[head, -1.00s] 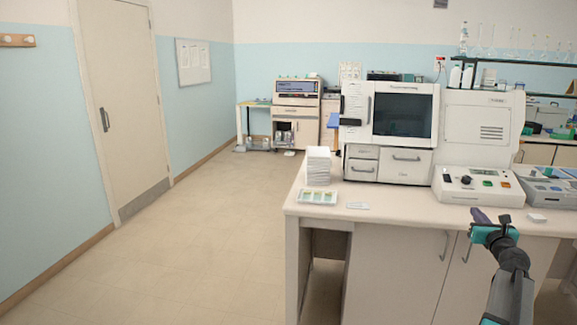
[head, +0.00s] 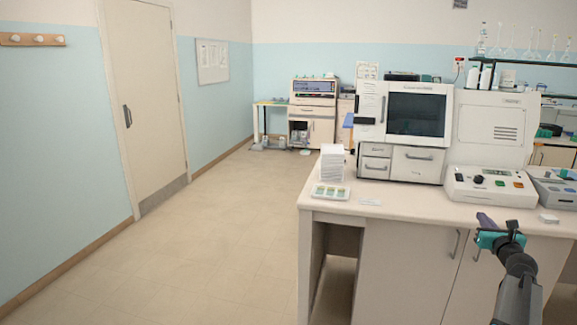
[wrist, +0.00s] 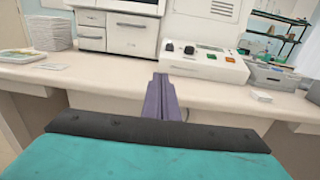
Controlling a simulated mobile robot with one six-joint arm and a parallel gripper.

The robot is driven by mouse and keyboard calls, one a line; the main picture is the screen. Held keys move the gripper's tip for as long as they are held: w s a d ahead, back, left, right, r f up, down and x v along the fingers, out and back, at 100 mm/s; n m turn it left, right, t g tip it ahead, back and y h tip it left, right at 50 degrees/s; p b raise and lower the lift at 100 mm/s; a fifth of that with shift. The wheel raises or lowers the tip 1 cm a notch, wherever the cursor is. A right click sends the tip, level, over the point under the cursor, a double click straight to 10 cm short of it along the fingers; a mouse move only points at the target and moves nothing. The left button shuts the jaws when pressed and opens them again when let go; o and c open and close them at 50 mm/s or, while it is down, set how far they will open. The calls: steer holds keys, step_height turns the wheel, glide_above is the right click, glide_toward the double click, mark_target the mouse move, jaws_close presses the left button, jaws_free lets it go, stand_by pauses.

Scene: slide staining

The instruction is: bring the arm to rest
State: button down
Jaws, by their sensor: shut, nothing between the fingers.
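My gripper (head: 486,220) is at the lower right of the head view, in front of the bench's front edge. Its two purple-grey fingers are together, with nothing between them. In the wrist view the shut fingers (wrist: 161,98) point toward the bench, below the white control box. My arm (head: 518,275) reaches up from the bottom right corner of the head view, bent at the wrist. The gripper appears apart from the things on the bench.
The bench (head: 415,211) carries a large white machine (head: 405,130), a control box with knobs (head: 490,186), a stack of white plates (head: 332,163) and a slide tray (head: 330,191). A small white block (head: 549,218) lies near its edge. The floor (head: 210,240) at left is clear.

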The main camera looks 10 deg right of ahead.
steer(key=w+a+f+n+g+y, duration=0.1)
steer(key=w+a+f+n+y, duration=0.3)
steer(key=a+f, duration=0.9)
steer(key=w+a+f+g+y, duration=0.15)
steer(key=w+a+f, duration=0.45)
steer(key=a+f, duration=0.6)
steer(key=s+a+f+n+g+y, duration=0.35)
steer(key=a+f, duration=0.55)
steer(key=a, duration=0.4)
steer(key=s+a+f+n+g+y, duration=0.2)
steer(key=s+a+f+n, duration=0.3)
steer(key=a+f, duration=0.7)
steer(key=s+a+f+n+g, duration=0.3)
steer(key=s+a+f+n, duration=0.15)
steer(key=s, duration=0.35)
steer(key=s+a+f+n+g, duration=0.2)
steer(key=s+a+f+n, duration=0.1)
steer(key=s+a+f, duration=0.4)
steer(key=s+a+f+n+g, duration=0.3)
steer(key=s+a+n, duration=0.1)
steer(key=s, duration=0.6)
steer(key=s+d+n+g+h, duration=0.2)
steer(key=s+d+n+g, duration=0.1)
steer(key=s+n, duration=0.5)
steer(key=s+d+n+g+h, duration=0.3)
steer(key=s+d+n, duration=0.2)
steer(key=s, duration=0.6)
steer(key=n, duration=0.2)
steer(key=shift+f+n, duration=0.25)
steer(key=shift+n, duration=0.15)
